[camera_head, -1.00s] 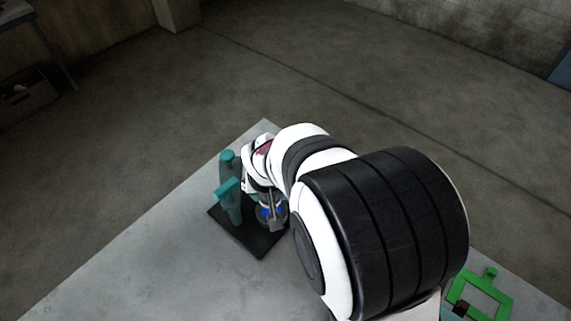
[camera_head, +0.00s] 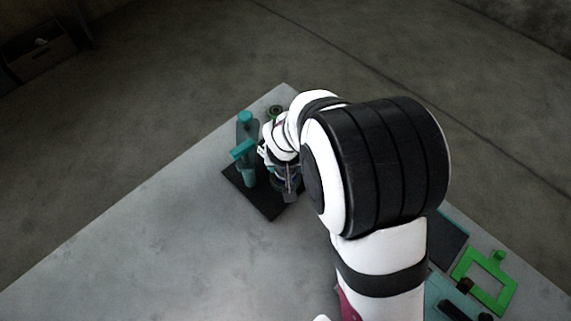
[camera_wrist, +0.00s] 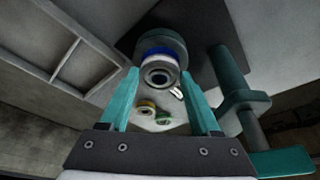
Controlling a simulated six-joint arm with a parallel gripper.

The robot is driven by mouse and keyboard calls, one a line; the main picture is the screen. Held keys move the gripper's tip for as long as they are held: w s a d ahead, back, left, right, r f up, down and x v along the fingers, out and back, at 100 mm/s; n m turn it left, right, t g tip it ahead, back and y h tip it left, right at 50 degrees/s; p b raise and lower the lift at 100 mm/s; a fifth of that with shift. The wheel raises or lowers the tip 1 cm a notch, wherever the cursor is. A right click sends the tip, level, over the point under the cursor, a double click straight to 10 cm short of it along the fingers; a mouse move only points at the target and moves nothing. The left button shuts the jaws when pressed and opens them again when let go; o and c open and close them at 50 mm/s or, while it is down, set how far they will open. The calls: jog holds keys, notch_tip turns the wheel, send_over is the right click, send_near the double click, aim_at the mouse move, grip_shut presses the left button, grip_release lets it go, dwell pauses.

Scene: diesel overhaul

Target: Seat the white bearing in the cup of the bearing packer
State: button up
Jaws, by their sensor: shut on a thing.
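The bearing packer stands on a black base plate (camera_head: 268,206) near the table corner, with a teal post (camera_head: 247,165) and side lever. In the wrist view its round grey-teal cup (camera_wrist: 163,37) has a blue band (camera_wrist: 157,52). A pale ring with a dark bore, apparently the white bearing (camera_wrist: 159,72), lies between my fingertips, in front of the blue band. My gripper (camera_wrist: 160,75) is shut on it. The bearing and cup look roughly in line; whether they touch I cannot tell. In the head view my gripper (camera_head: 288,184) is over the base plate and partly hides the cup.
A dark round part (camera_head: 274,111) lies behind the packer. A green frame (camera_head: 484,281) and dark parts are at the lower right. The table's left is clear.

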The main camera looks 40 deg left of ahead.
jog(key=shift+f, duration=0.1)
jog(key=shift+f, duration=0.75)
jog(key=o, duration=1.5)
jog(key=shift+c, duration=0.2)
jog(key=shift+r, duration=3.5)
